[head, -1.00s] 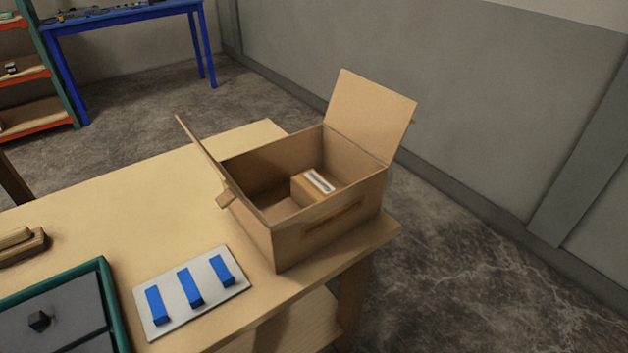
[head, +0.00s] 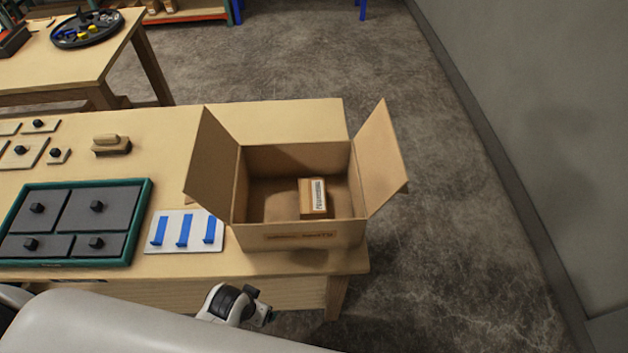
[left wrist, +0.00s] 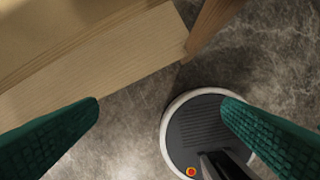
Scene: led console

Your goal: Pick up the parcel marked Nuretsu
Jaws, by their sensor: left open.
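A small brown parcel (head: 307,199) with a white label lies inside the open cardboard box (head: 300,234) in the head view. Dark print runs along the label, too small to read for certain. The parcel sits on the box floor, right of its middle, clear of the side walls. My left gripper (left wrist: 160,104) shows in the left wrist view as two green fingers spread wide, with nothing between them. It is over the floor by the table's edge, away from the parcel. My right gripper is in neither view.
The box stands at the table's (head: 290,115) right end with side flaps raised. Left of it are a white plate (head: 153,245) with blue bars, a green-framed panel (head: 150,190) and a wooden block (head: 112,146). Open floor lies to the right, then a grey wall (head: 540,120).

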